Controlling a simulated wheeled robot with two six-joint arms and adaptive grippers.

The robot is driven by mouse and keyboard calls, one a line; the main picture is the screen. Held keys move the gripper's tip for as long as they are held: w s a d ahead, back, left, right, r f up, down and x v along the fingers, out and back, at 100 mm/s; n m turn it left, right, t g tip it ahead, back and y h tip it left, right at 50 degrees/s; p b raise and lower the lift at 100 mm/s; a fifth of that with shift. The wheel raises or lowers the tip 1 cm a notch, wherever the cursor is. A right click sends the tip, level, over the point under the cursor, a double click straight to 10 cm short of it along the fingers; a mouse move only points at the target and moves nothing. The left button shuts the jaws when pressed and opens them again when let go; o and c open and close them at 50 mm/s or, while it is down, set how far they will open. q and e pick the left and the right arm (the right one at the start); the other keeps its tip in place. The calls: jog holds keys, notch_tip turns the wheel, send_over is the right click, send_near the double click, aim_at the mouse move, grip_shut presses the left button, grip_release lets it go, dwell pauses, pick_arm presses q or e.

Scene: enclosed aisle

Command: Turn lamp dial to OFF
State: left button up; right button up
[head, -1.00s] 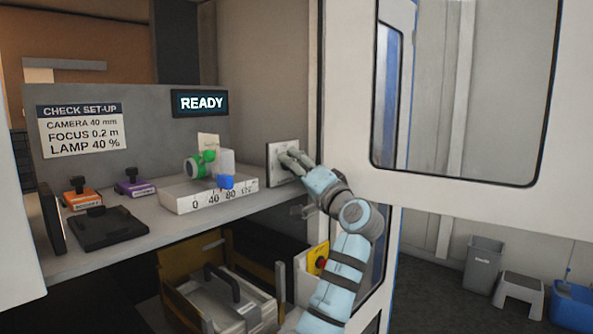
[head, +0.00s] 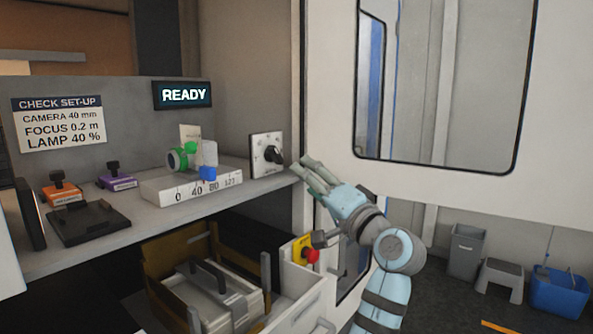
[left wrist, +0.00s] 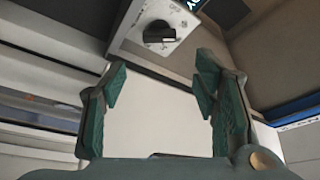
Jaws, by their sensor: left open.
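The lamp dial (head: 273,155) is a black knob on a pale square plate (head: 258,144), mounted on the side wall at the right end of the shelf. My right gripper is not in view.
A sign (head: 60,124) reads LAMP 40 %, and a display (head: 183,95) reads READY. A scale block (head: 160,190) with green and blue parts stands left of the dial. The cabinet's door post (head: 311,100) is close to my gripper. A red button (head: 312,256) sits below.

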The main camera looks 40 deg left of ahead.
pick_arm(q)
jog(key=shift+s+r, duration=0.1)
jog(key=shift+r, duration=0.25)
jog(key=c, duration=0.3)
jog(key=shift+n, duration=0.3)
notch_tip(320, 180, up, 13)
jog(key=p, duration=0.4)
jog(key=shift+c, duration=1.1)
jog(key=m+g+h+p, duration=0.25)
jog(key=m+h, duration=0.35)
jog(key=m, duration=1)
send_near(278, 153)
jog(key=shift+g, duration=0.45)
jog(key=p+x, duration=0.2)
jog(key=x, duration=0.6)
jog(key=shift+w+a, duration=0.25)
jog(key=shift+a, duration=0.15)
jog(key=shift+w+a+f, duration=0.15)
jog(key=shift+a+f, duration=0.05)
jog(key=shift+a, duration=0.1)
jog(key=shift+d, duration=0.1)
